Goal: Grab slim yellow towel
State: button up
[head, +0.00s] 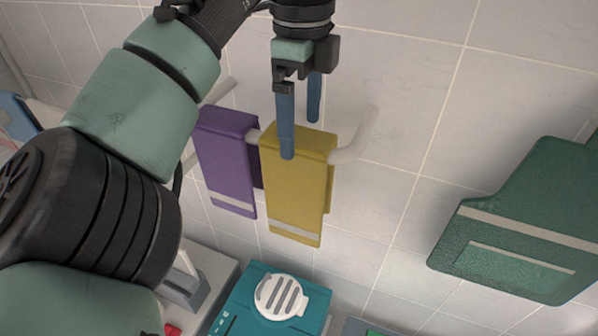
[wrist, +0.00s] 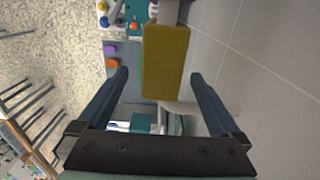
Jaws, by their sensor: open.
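The slim yellow towel (head: 297,190) hangs folded over a white rail on the tiled wall, with a pale stripe near its lower edge. It also shows in the wrist view (wrist: 165,62), between and beyond my fingertips. My gripper (head: 300,138) is open and empty. In the head view one blue finger overlaps the towel's upper front and the other is farther back, above the towel's top edge. In the wrist view my gripper (wrist: 160,85) has its two fingers apart on either side of the towel's near end. I cannot tell whether either finger touches it.
A purple towel (head: 226,160) hangs just left of the yellow one. The white rail (head: 352,150) curves to the wall at right. A green towel (head: 515,225) hangs at far right. A teal box (head: 250,300) with a white slotted disc (head: 279,297) is below.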

aim_at(298, 139)
jog(key=f, duration=0.3)
jog(key=shift+s+a, duration=0.1)
jog(key=shift+a, duration=0.1)
jog(key=shift+w+d+f, duration=0.15)
jog(key=shift+w+f, duration=0.2)
jog(key=shift+f, duration=0.1)
jog(key=f+p, duration=0.2)
jog(key=f, duration=0.2)
jog(key=shift+a+f, duration=0.1)
jog(key=shift+a, duration=0.1)
jog(key=shift+w+f, duration=0.1)
jog(key=shift+f, duration=0.2)
jog(key=shift+c, duration=0.3)
jog(key=shift+c, duration=1.3)
jog(key=c, duration=1.1)
jog(key=shift+r, duration=0.1)
